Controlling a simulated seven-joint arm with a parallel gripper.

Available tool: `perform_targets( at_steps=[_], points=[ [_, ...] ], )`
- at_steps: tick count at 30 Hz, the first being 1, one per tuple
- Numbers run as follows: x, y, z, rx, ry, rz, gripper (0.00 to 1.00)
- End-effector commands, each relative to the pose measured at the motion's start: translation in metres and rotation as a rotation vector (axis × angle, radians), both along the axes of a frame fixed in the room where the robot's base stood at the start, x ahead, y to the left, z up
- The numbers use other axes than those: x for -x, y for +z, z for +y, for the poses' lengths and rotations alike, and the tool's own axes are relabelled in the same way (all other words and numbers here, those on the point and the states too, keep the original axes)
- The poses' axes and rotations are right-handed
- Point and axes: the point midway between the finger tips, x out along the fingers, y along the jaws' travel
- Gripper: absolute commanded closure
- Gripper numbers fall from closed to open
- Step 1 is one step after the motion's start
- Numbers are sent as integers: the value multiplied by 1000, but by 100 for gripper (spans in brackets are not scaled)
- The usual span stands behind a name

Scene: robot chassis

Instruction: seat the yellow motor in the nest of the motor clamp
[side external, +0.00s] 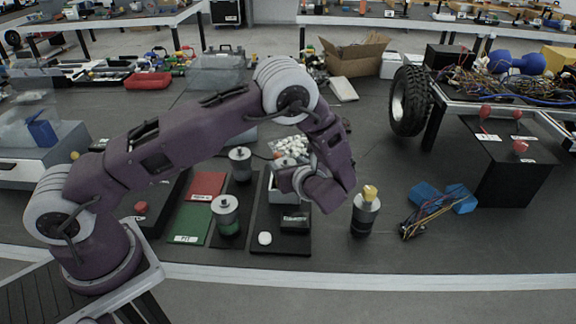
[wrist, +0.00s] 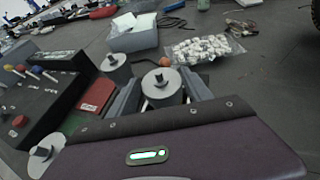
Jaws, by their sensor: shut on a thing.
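My gripper (wrist: 163,102) is shut on a motor (wrist: 160,83), a cylinder with a pale grey disc top and a small central shaft. It looks upright between two grey side pieces; its lower body and colour band are hidden. In the side view, my purple hand (side external: 325,188) bends down over the motor clamp, covering the nest. The clamp has a dark base plate (side external: 270,247), a grey block (side external: 274,191), a black labelled part (side external: 295,218) and a white knob (side external: 265,238). I cannot tell whether the motor touches the nest floor.
A green-banded motor (side external: 226,214) stands on the left, and another grey-topped motor (side external: 240,162) behind it. A dark cylinder with a yellow top (side external: 366,212) stands right of the clamp. Blue blocks with wires (side external: 440,205) lie further right. A bag of white pieces (side external: 291,147) lies behind.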

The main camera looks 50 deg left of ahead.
Motion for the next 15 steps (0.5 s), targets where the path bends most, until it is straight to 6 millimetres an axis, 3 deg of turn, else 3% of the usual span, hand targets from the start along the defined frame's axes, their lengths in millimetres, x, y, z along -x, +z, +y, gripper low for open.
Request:
perform_targets(
  at_steps=[9, 10, 13, 15],
  points=[
    [0, -1, 1, -3, 0, -2, 100],
    [0, -3, 0, 0, 0, 1, 40],
    [0, -2, 0, 0, 0, 0, 21],
    [0, -2, 0, 0, 0, 0, 21]
  ],
)
